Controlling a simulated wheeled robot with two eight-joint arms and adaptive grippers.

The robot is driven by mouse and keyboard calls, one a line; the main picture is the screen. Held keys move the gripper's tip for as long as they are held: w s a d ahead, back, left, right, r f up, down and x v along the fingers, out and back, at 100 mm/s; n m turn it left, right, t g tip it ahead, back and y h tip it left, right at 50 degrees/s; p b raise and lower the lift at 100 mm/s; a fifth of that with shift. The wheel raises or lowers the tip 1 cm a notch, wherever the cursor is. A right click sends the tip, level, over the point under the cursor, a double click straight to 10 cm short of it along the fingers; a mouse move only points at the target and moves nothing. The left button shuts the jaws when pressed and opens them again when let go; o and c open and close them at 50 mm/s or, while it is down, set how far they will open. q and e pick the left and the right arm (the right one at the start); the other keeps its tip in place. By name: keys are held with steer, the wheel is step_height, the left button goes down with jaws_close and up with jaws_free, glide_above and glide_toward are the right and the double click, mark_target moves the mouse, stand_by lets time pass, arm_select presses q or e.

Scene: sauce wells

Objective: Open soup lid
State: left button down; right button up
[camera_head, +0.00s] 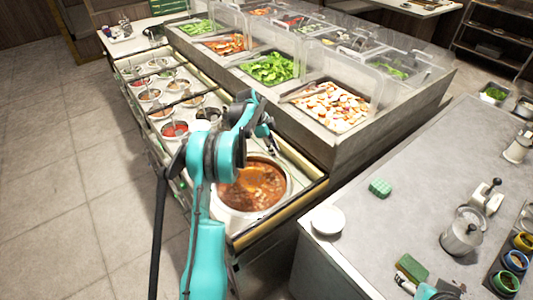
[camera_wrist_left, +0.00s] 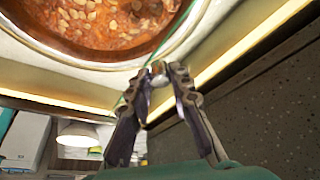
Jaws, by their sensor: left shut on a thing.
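The soup pot (camera_head: 287,196) is a round white-rimmed well at the near end of the counter, full of red-brown soup (camera_head: 252,187). The soup also shows at the top of the left wrist view (camera_wrist_left: 100,25). My left gripper (camera_wrist_left: 158,75) is shut on a small knob-like thing (camera_wrist_left: 157,67) beside the pot's rim in that view. The knob looks like the soup lid's handle, but the lid's body cannot be made out and may be clear. In the head view my left arm covers part of the pot and hides the fingertips. A teal piece at the bottom right may be my right arm.
Small sauce wells (camera_head: 149,95) line the counter left of my arm. Food pans with clear covers (camera_head: 333,105) stand behind. The counter's middle is clear.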

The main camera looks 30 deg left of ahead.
mark_target(287, 151)
arm_select(q)
steer(key=w, duration=0.1)
steer(key=w+d, duration=0.1)
steer(key=w, duration=0.2)
steer(key=shift+w+d+p, duration=0.35)
steer(key=shift+d, duration=0.05)
steer(key=c, duration=1.4)
jaws_free()
steer(key=shift+o, duration=0.2)
steer(key=shift+s+r, duration=0.1)
steer(key=v, duration=1.1)
steer(key=shift+a+r, duration=0.3)
steer(key=shift+r, duration=0.05)
steer(key=shift+s, duration=0.1)
